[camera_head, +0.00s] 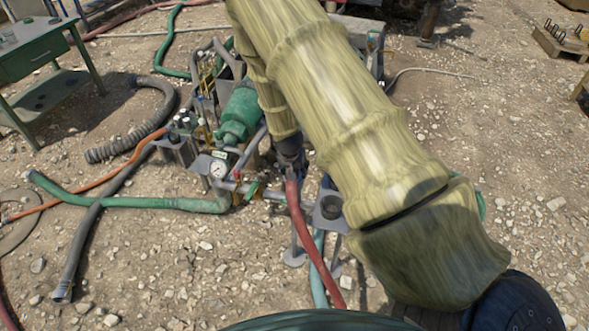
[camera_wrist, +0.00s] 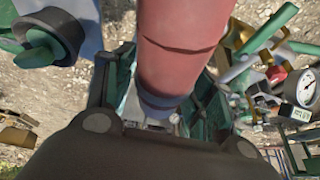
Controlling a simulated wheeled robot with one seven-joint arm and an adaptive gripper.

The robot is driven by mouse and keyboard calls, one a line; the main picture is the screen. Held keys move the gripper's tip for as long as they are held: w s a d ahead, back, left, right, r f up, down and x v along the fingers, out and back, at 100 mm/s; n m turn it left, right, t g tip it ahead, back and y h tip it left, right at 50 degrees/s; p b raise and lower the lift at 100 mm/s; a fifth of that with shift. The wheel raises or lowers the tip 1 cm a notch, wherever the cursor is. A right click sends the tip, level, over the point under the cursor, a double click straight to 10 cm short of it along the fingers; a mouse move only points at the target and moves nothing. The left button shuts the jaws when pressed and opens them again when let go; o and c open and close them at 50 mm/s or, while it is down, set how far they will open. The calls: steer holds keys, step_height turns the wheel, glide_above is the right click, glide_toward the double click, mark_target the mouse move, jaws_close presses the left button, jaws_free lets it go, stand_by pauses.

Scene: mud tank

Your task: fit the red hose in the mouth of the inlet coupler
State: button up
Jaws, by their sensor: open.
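The red hose (camera_head: 307,240) runs down from my gripper (camera_head: 290,160) toward the bottom of the head view. In the wrist view the hose (camera_wrist: 180,40) is large and close, and its bluish-dark end (camera_wrist: 160,99) lies between the fingers of my gripper (camera_wrist: 158,112). The jaws are open around the hose end; I cannot tell whether they touch it. I cannot make out the inlet coupler's mouth for sure; my arm, gripper and the hose cover much of the pipework there.
A pump rig with a green motor (camera_head: 238,112) and a pressure gauge (camera_head: 218,168) stands left of my gripper. A small stand with a dark round top (camera_head: 330,206) is close on the right. Green hose (camera_head: 130,202), grey hose (camera_head: 85,245) and a green table (camera_head: 40,60) lie left.

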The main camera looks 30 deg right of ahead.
steer(key=v, duration=1.1)
steer(key=shift+r, duration=0.15)
steer(key=shift+s+d, duration=0.1)
